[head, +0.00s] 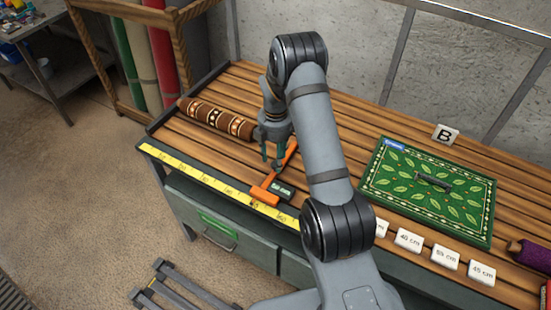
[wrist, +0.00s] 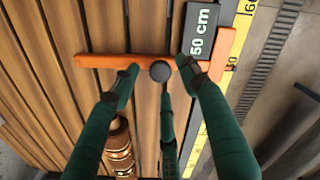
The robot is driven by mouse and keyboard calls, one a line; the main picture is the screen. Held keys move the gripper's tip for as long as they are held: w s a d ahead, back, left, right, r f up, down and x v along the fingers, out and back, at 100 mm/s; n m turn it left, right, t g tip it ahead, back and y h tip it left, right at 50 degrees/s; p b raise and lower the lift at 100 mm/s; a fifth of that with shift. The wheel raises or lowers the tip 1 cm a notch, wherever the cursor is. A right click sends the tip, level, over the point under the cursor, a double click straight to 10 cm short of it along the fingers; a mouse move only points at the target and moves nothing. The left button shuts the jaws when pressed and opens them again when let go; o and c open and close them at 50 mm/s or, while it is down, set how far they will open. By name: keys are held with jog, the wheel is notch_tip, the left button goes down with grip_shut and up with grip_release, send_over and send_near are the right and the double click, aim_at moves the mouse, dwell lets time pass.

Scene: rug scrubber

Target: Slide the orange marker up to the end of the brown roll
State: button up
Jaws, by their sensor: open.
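The brown roll (head: 217,119) with a cream pattern lies at the left of the slatted bench; its near end is close to my gripper (head: 276,157). The orange marker (head: 263,193) has a block on the yellow ruler and a long arm reaching across the slats. In the wrist view its arm (wrist: 98,61) runs crosswise, apart from the roll (wrist: 118,155). My gripper (wrist: 160,72) is open, its green fingertips either side of a round black knob at the marker's arm. I cannot tell whether they touch it. Part of the roll is hidden by a finger.
A yellow ruler (head: 205,178) runs along the front edge. A dark "50 cm" tag (wrist: 201,30) sits against the marker. A green leafy rug (head: 455,208) and white length tags (head: 408,240) lie to the right. Slats behind the roll are clear.

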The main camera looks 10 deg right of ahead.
jog(key=shift+f, duration=0.95)
jog(key=shift+c, duration=1.4)
jog(key=c, duration=0.7)
